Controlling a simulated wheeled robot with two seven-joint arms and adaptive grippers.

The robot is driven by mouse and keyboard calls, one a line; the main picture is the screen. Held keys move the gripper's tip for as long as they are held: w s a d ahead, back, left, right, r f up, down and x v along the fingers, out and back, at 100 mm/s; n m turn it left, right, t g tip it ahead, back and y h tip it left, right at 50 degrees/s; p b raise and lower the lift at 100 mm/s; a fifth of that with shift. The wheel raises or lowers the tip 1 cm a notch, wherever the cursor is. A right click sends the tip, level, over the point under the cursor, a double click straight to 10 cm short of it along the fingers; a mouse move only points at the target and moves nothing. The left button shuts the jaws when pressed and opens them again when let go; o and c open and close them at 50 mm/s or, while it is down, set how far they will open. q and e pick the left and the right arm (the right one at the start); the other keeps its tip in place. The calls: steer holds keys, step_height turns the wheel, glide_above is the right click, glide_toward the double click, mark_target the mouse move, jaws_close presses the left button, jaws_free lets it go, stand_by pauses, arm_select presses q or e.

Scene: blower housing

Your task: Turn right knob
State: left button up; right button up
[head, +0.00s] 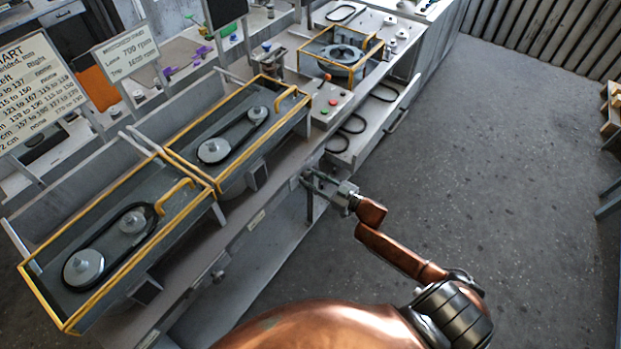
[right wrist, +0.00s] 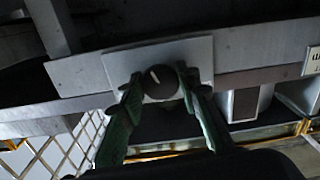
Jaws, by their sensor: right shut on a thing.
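The right knob (right wrist: 160,80) is round and dark with a pale pointer line. It sits on a light metal plate (right wrist: 115,69) on the bench front. My right gripper (right wrist: 159,88) has one green finger on each side of the knob and is shut on it. The pointer line tilts slightly from upright. In the head view my right gripper (head: 312,180) reaches the front face of the bench from the right, and the knob itself cannot be made out there. My left gripper is not in view.
Yellow-framed housings with belts and pulleys stand on the bench (head: 240,230), one at left (head: 110,243), one in the middle (head: 236,133). An open drawer (head: 375,125) with black belts juts out beyond my right gripper. Another knob (head: 217,274) is on the bench front at lower left.

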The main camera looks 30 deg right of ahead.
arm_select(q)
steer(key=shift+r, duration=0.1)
arm_select(e)
steer(key=shift+n, duration=1.4)
steer(key=n, duration=0.2)
steer(key=shift+n, duration=0.3)
steer(key=n, duration=0.5)
steer(key=shift+n, duration=0.3)
steer(key=n+b, duration=0.2)
steer(key=n, duration=0.3)
steer(key=shift+d, duration=0.1)
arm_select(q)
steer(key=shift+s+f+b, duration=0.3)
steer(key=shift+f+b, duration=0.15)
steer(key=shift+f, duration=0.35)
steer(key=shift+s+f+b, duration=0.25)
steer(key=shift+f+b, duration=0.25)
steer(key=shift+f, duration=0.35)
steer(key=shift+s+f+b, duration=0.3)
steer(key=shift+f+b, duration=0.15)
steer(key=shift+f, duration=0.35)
arm_select(e)
steer(key=shift+n, duration=2.8)
steer(key=o, duration=1.2)
steer(key=shift+r, duration=0.1)
steer(key=shift+c, duration=0.2)
